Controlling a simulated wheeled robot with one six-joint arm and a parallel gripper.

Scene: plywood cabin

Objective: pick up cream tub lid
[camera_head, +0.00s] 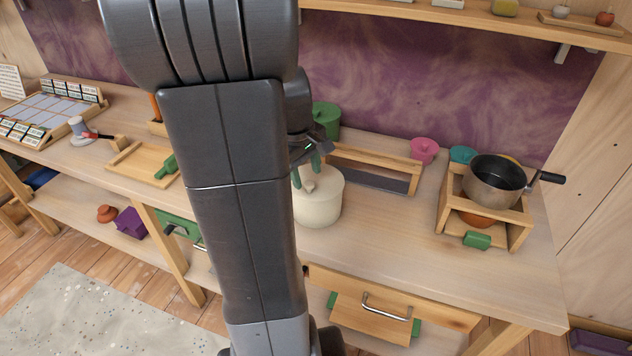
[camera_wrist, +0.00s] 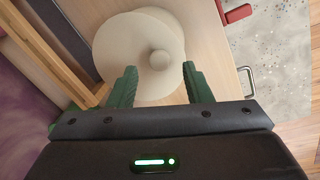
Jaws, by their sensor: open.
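The cream tub (camera_head: 318,206) stands on the wooden counter, partly hidden behind my arm in the head view. Its cream lid (camera_head: 309,181) has a small round knob on top. In the wrist view the lid (camera_wrist: 127,38) shows from above with its knob (camera_wrist: 159,58), and it looks shifted or tilted on the tub (camera_wrist: 163,88), whose edge shows around it. My gripper (camera_wrist: 158,76) is open, its two green fingers on either side of the knob. The fingers (camera_head: 313,162) also show just above the lid in the head view. I cannot tell if they touch it.
A wooden rack (camera_head: 375,165) stands right behind the tub, close to my gripper. A green tub (camera_head: 326,119) is behind it. A pot (camera_head: 494,181) sits on a wooden stand at the right. The counter front right of the tub is clear.

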